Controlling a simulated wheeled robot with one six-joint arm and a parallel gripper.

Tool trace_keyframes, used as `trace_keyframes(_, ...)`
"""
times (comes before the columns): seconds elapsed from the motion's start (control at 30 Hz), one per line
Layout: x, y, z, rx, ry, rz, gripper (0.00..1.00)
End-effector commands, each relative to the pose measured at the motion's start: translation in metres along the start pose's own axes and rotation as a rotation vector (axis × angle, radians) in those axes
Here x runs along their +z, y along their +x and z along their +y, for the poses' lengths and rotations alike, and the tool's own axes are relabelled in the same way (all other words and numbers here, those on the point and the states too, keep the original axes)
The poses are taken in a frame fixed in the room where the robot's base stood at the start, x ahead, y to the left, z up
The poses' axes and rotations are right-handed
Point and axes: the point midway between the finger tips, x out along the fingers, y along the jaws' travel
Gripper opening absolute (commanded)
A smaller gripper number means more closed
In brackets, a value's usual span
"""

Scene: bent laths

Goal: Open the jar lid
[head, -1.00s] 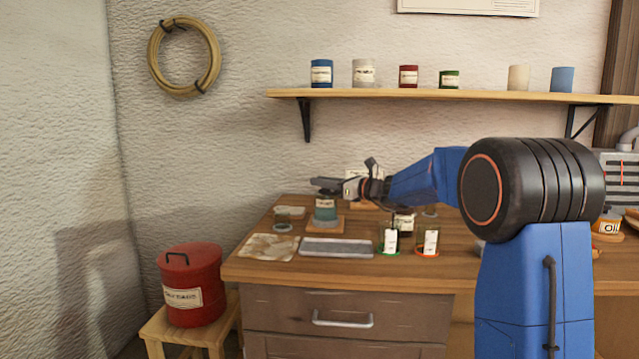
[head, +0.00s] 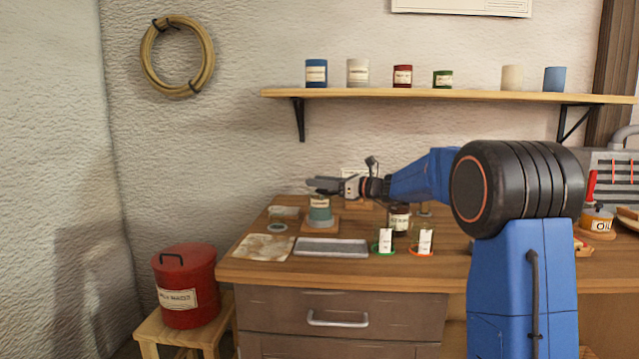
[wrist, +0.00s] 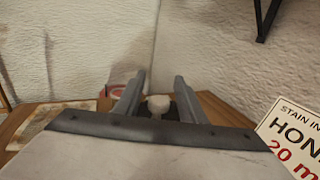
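A teal jar with a pale label (head: 320,209) stands on a small wooden board towards the left of the bench. My gripper (head: 323,186) is right over its top in the head view and covers the lid there. In the wrist view my gripper (wrist: 158,97) has two grey fingers apart, with a round cream knob (wrist: 158,103) between them. A dark surface shows around the knob, probably the lid. Gaps seem to show between knob and fingers. The jar's body is hidden in the wrist view.
A grey tray (head: 332,247) and a stained sheet (head: 263,248) lie in front of the jar. A dark labelled jar (head: 399,219) and white tags on green and orange bases stand to its right. A red bin (head: 186,290) sits on a stool at left.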

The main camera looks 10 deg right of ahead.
Motion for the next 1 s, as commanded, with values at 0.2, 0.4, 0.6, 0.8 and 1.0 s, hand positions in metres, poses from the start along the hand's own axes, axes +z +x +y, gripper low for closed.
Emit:
trace_keyframes(0.2, 0.0, -0.025, -0.001, -0.002, 0.0, 0.0, 0.37)
trace_keyframes(0.4, 0.0, -0.055, -0.001, -0.003, 0.0, -0.001, 0.37)
trace_keyframes(0.6, 0.0, -0.072, -0.001, -0.002, 0.0, 0.0, 0.37)
trace_keyframes(0.8, 0.0, -0.074, -0.001, -0.001, 0.0, 0.0, 0.37)
trace_keyframes(1.0, 0.001, -0.074, 0.0, -0.001, -0.006, 0.001, 0.15)
